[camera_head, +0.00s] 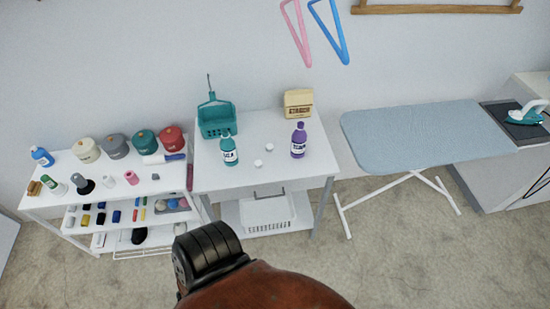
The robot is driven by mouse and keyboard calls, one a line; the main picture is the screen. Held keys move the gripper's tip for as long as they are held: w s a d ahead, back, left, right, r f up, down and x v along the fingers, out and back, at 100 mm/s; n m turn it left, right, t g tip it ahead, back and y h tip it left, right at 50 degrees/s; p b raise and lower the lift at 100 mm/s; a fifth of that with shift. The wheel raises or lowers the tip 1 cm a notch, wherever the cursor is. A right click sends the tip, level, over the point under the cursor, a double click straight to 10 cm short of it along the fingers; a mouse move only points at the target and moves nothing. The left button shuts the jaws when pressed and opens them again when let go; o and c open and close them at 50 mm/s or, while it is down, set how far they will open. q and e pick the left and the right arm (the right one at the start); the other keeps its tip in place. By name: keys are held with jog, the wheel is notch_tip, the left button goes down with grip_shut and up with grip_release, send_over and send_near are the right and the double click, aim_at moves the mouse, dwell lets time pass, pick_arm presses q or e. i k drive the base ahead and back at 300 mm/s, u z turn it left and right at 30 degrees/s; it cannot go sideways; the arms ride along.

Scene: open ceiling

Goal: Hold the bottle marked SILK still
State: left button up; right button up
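A purple bottle (298,140) with a white label stands upright towards the right of the same table. The label lettering is too small to read surely, so I cannot tell which bottle is marked SILK. Two small white caps (269,147) lie between the bottles. Neither of my grippers shows, and nothing touches either bottle.
A teal basket (215,118) and a beige box (298,103) stand behind the bottles. A white shelf unit (110,190) with several pots and small bottles is at left. An ironing board (420,138) is at right. A white basket (264,214) sits under the table.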

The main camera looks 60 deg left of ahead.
aim_at(228, 147)
jog(key=u, duration=0.3)
jog(key=i, duration=0.65)
jog(key=u, duration=1.05)
jog(key=i, duration=0.5)
jog(key=u, duration=0.5)
